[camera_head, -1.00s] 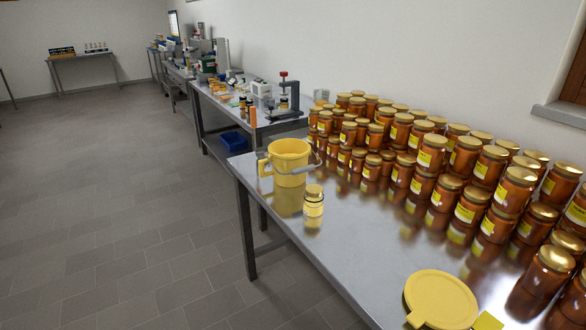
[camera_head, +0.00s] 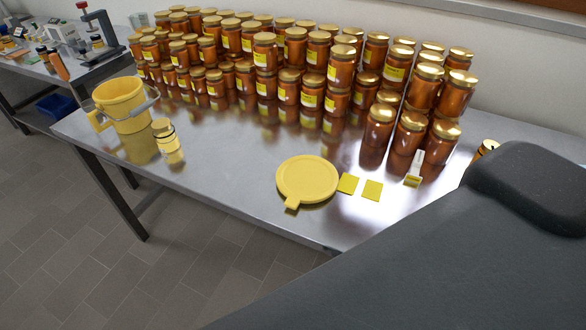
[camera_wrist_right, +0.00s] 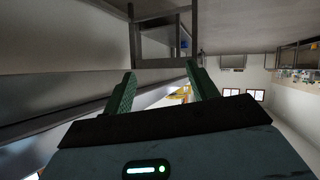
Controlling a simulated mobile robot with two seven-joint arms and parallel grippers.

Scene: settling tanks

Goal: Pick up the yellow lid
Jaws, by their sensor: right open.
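The yellow lid (camera_head: 307,181) is a flat round disc with a small tab at its lower left. It lies flat on the steel table (camera_head: 225,190) near the front edge, with nothing on it. My right gripper (camera_wrist_right: 163,84) shows in the right wrist view, its two green fingers spread apart with nothing between them. The lid cannot be made out in that view. My left gripper is not in view. A dark part of my own arm covers the lower right of the head view.
Two yellow cards (camera_head: 372,190) and a small white-handled tool (camera_head: 415,168) lie right of the lid. Stacked amber jars (camera_head: 310,90) fill the table's back. A yellow bucket (camera_head: 123,105) and a small jar (camera_head: 167,140) stand left. The table between is bare.

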